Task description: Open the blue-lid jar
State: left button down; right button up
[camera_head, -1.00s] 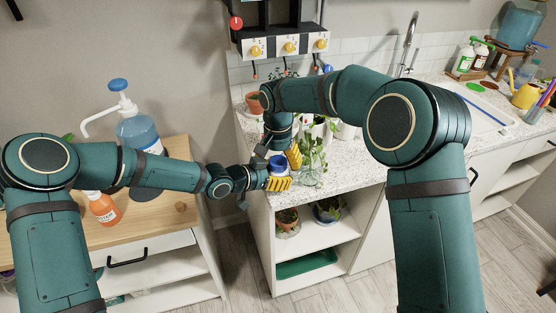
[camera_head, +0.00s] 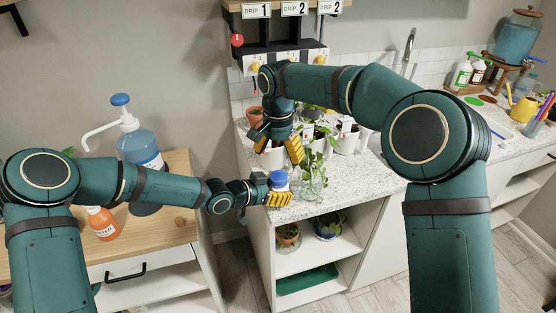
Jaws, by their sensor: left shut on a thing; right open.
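The blue-lid jar (camera_head: 279,181) is a small white jar with its blue lid on top. It is upright in my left gripper (camera_head: 279,198), whose yellow fingers are shut around its lower part, near the front left edge of the counter. My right gripper (camera_head: 279,147) is open and empty, pointing down a short way above the jar and apart from the lid. The lower part of the jar is hidden by the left gripper's fingers.
A glass vase with a plant cutting (camera_head: 312,180) stands close to the right of the jar on the speckled counter (camera_head: 365,178). Several potted plants stand behind. A pump bottle (camera_head: 137,143) and an orange bottle (camera_head: 102,223) stand on the wooden-topped cabinet at left.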

aim_at(278, 176)
jog(key=shift+f, duration=3.85)
jog(key=c, duration=1.3)
jog(key=o, duration=1.3)
jog(key=shift+c, duration=0.2)
jog(key=shift+r, duration=0.1)
jog(key=shift+o, duration=0.2)
notch_tip(278, 176, up, 8)
jog(key=shift+f, duration=4.1)
